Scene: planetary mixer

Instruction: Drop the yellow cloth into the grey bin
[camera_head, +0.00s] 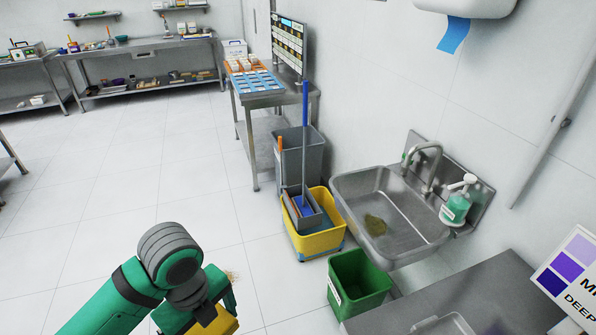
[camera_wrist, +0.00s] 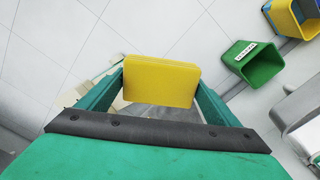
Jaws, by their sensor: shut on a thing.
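The yellow cloth (camera_wrist: 160,80) is a flat, folded block between the fingers of my gripper (camera_wrist: 160,95) in the wrist view. My gripper is shut on it and holds it above the tiled floor. In the head view my gripper (camera_head: 213,300) is at the bottom, left of the centre, with part of the yellow cloth (camera_head: 218,323) showing under it. The grey bin (camera_head: 301,158) stands against the wall, right of the metal table, well beyond my gripper. The mop bucket and its handles hide its lower front. I cannot see inside it.
A yellow mop bucket (camera_head: 318,237) with upright handles stands before the grey bin. A green bin (camera_head: 359,283) is nearer, below the sink (camera_head: 392,208). A metal table (camera_head: 255,100) holds blue and orange trays. A worktop (camera_head: 470,300) is at lower right. The floor at left is clear.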

